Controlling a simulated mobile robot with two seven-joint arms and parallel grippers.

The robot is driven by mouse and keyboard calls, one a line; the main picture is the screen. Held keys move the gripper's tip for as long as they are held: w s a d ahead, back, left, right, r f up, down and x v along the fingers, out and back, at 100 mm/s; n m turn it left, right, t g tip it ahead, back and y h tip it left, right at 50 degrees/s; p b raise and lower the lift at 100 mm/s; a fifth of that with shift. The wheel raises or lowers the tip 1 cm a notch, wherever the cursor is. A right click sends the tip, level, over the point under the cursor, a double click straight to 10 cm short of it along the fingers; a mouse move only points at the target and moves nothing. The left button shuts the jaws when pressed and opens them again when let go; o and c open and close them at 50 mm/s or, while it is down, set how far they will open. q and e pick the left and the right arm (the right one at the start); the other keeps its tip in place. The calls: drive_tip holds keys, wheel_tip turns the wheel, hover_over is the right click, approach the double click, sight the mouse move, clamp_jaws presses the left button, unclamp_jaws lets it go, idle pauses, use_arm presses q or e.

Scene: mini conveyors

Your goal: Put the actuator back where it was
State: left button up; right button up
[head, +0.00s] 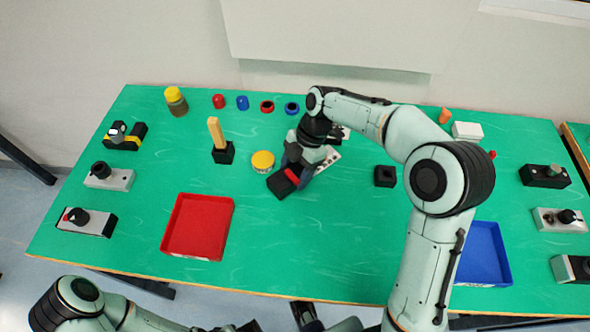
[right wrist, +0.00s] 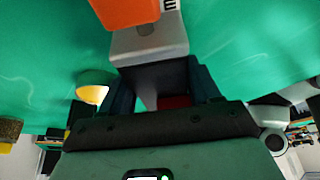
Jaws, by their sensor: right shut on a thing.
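My right gripper (head: 297,168) is shut on a dark block with a red part, apparently the actuator (head: 282,186), near the middle of the green table. In the right wrist view the fingers (right wrist: 163,82) grip its dark end. A grey section (right wrist: 150,45) and an orange section (right wrist: 125,10) extend beyond it. The block is tilted in the head view; I cannot tell whether it touches the table. A pale plate (head: 326,158) lies beside the gripper, partly hidden by it.
A yellow-lidded jar (head: 263,161) and a black holder with a wooden stick (head: 223,152) stand close left. A small black block (head: 384,176) is to the right. A red tray (head: 165,235) and a blue tray (head: 507,270) lie in front. Several devices line both sides.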

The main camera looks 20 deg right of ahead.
drive_tip(key=shift+f, duration=0.1)
drive_tip(key=o, duration=1.5)
drive_tip(key=shift+o, duration=0.2)
drive_tip(key=shift+r, duration=0.25)
drive_tip(key=p+v, duration=0.2)
drive_tip(key=v, duration=0.9)
drive_tip(key=shift+d+r, duration=0.2)
drive_tip(key=shift+r, duration=0.15)
